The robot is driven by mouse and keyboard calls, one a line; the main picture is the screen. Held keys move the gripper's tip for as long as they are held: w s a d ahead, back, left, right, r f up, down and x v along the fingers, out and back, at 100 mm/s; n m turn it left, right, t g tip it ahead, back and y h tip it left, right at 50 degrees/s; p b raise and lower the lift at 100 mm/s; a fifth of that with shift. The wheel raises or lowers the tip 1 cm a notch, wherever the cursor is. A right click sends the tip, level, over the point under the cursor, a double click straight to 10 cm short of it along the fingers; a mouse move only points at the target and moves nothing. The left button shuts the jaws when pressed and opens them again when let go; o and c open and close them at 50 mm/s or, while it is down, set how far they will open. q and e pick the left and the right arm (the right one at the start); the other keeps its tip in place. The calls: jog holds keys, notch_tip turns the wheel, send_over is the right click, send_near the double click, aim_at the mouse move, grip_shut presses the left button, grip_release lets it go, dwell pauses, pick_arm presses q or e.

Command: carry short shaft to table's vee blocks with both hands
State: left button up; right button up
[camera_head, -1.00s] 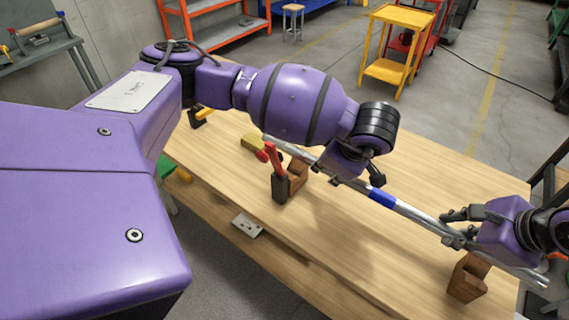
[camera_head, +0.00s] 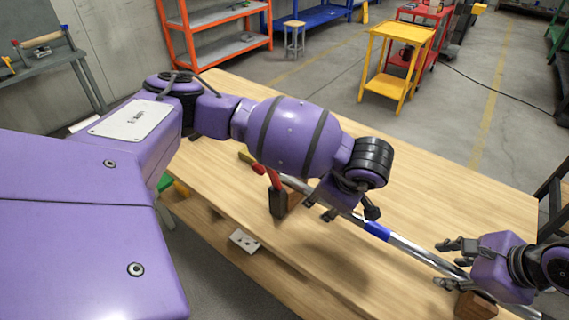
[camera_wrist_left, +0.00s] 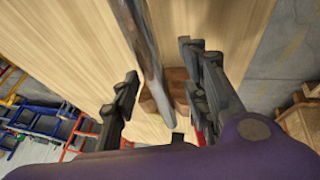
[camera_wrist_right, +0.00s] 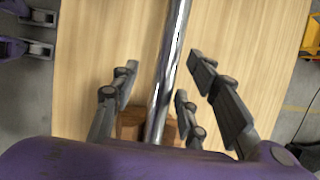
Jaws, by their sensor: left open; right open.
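The short shaft (camera_head: 408,248), a silver rod with a blue band, lies lengthwise over the wooden table (camera_head: 440,200). It appears to rest in two brown vee blocks, the left one (camera_head: 294,199) partly hidden by my arm and the right one (camera_head: 476,304) near the front edge. My left gripper (camera_head: 342,213) is open over the shaft near the left block; its wrist view shows the shaft (camera_wrist_left: 145,50) between spread fingers, with the block (camera_wrist_left: 176,88) beneath. My right gripper (camera_head: 446,268) is open beside the right block; its wrist view shows the shaft (camera_wrist_right: 170,75) between the fingers, touching neither side.
A yellow trolley (camera_head: 397,62) and orange shelves (camera_head: 215,35) stand behind the table. A small plate (camera_head: 244,241) lies below the front edge. The table's back half is clear.

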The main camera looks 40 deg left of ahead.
pick_arm(q)
jog(key=v, duration=1.2)
pick_arm(e)
jog(key=v, duration=1.2)
